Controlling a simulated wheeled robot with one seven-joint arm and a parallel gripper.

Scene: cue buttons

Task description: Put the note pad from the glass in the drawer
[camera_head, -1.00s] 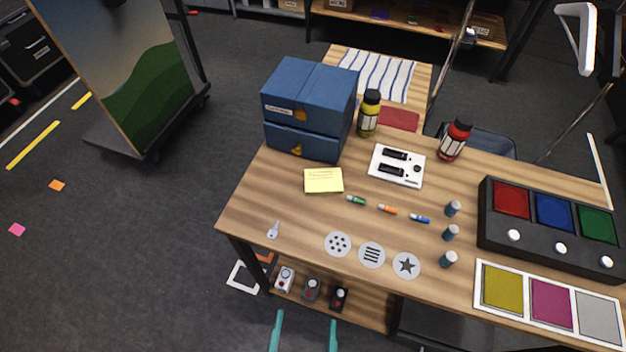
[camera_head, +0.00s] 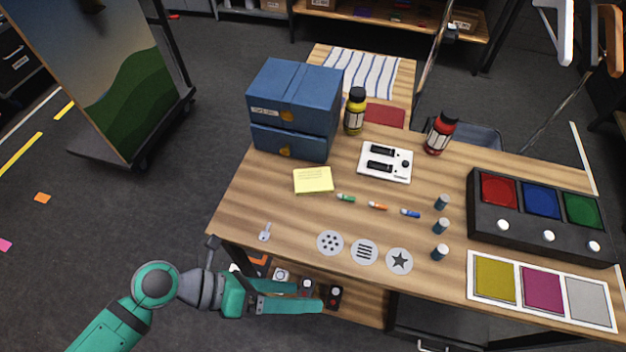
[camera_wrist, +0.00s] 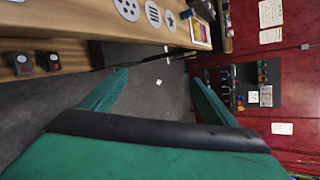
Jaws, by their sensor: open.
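A yellow note pad (camera_head: 313,181) lies flat on the wooden tabletop, in front of the stacked blue boxes. I cannot make out any glass under or beside it. A dark unit with a pale handle (camera_head: 432,346) shows below the table's front edge; it may be the drawer, and it is partly cut off. My gripper (camera_head: 318,296) is open and empty, in front of the table edge and low, over the lower shelf in the picture. In the wrist view its two teal fingers (camera_wrist: 160,78) are spread with only floor between them. The note pad is not in the wrist view.
Small devices (camera_wrist: 22,65) sit on the lower shelf. Open floor lies to the left.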

